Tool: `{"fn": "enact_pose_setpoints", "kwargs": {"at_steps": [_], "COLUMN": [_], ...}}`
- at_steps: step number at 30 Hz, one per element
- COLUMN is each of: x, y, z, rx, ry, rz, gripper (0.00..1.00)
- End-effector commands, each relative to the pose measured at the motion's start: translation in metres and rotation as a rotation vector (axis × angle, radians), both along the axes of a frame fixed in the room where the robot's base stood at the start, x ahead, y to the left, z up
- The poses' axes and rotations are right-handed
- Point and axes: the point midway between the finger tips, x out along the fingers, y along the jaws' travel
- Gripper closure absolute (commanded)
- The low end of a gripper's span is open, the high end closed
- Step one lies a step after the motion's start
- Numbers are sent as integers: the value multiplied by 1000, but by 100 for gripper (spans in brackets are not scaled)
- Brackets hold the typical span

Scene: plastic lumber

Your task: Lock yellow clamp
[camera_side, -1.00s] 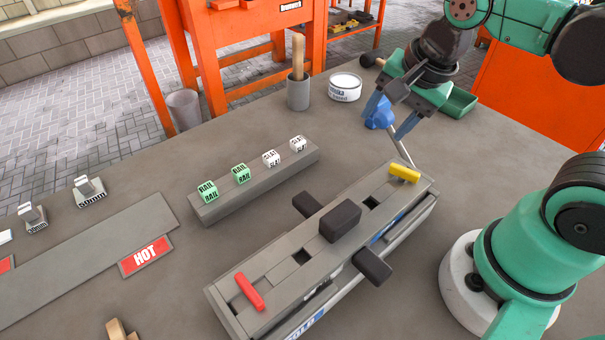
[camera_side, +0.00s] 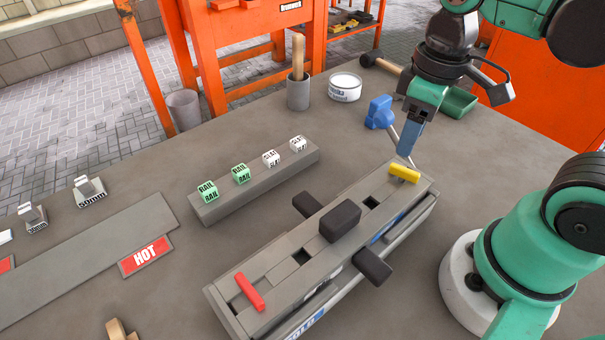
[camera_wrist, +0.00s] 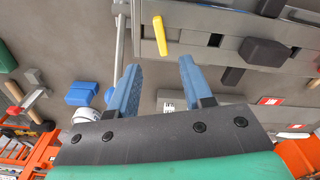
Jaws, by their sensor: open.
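The yellow clamp (camera_side: 404,173) is a short bar lying on top of the far right end of the grey mold (camera_side: 290,254). In the wrist view the yellow clamp (camera_wrist: 160,36) shows ahead of my fingertips, near the mold's end. My gripper (camera_side: 408,150) is above and just behind the yellow clamp in the side view, pointing down, apart from it. In the wrist view my gripper (camera_wrist: 158,66) has its two blue fingers spread with nothing between them. A red clamp (camera_side: 250,291) sits at the mold's near left end.
Dark blocks (camera_side: 340,221) stick up and out from the mold's middle. A grey rail with labelled cubes (camera_side: 254,186) lies to the left. A blue object (camera_side: 380,112), a white tub (camera_side: 345,87) and a green tray (camera_side: 459,102) stand behind my gripper.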

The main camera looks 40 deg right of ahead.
Motion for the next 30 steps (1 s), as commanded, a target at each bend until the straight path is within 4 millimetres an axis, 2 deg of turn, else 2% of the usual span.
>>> {"fn": "enact_pose_setpoints", "kwargs": {"at_steps": [5, 12, 18, 30], "x": [-7, -7, -7, -7], "y": [0, 0, 0, 0], "z": [-5, -32, -48, -53], "rx": [-1, -1, -2, -2], "ry": [58, 53, 51, 51], "rz": [28, 25, 25, 24], "gripper": [55, 55, 55, 55]}}
